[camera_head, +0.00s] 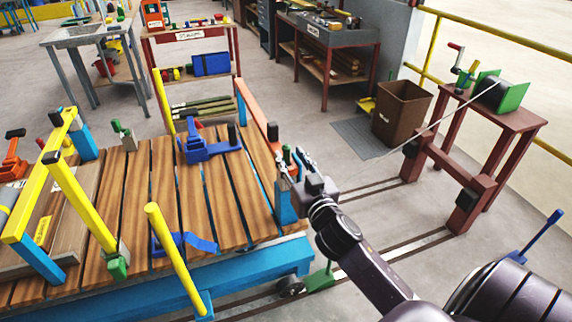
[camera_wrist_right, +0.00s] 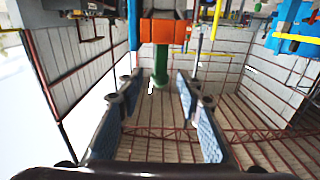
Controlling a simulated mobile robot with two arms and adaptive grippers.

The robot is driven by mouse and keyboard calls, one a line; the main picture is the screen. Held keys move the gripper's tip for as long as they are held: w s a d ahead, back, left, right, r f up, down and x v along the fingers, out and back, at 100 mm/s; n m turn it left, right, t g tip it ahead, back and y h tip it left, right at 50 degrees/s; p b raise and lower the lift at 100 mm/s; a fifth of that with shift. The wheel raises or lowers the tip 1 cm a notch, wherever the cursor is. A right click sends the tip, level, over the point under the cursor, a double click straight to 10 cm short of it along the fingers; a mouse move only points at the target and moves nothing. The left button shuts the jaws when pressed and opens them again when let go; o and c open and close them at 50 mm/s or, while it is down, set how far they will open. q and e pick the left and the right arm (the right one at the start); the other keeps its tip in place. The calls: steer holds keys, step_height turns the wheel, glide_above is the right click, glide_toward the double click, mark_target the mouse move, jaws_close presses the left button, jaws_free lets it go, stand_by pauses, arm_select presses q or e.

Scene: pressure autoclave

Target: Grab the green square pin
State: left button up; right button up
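My right gripper (camera_head: 292,168) is at the right edge of the slatted wooden cart, beside the blue post (camera_head: 284,203) at the end of an orange bar (camera_head: 258,112). A green pin (camera_head: 287,154) shows near its fingertips, partly hidden. In the right wrist view, the two blue-padded fingers of this gripper (camera_wrist_right: 155,88) are spread apart with nothing between their pads. The green pin (camera_wrist_right: 160,64) sticks out from the orange bar (camera_wrist_right: 164,31), ahead of the fingertips and roughly between them. I cannot tell whether it touches a finger. My left gripper is not in view.
The cart (camera_head: 140,190) carries yellow bars (camera_head: 172,250) and a blue clamp (camera_head: 208,147). A dark red stand (camera_head: 478,112) with green plates is at right, near a brown bin (camera_head: 401,113). Floor rails (camera_head: 405,243) run between cart and stand.

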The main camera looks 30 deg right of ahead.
mark_target(288, 152)
steer(key=shift+x, duration=1.95)
steer(key=shift+f, duration=0.1)
steer(key=shift+s, duration=0.1)
steer(key=shift+c, duration=0.5)
jaws_close()
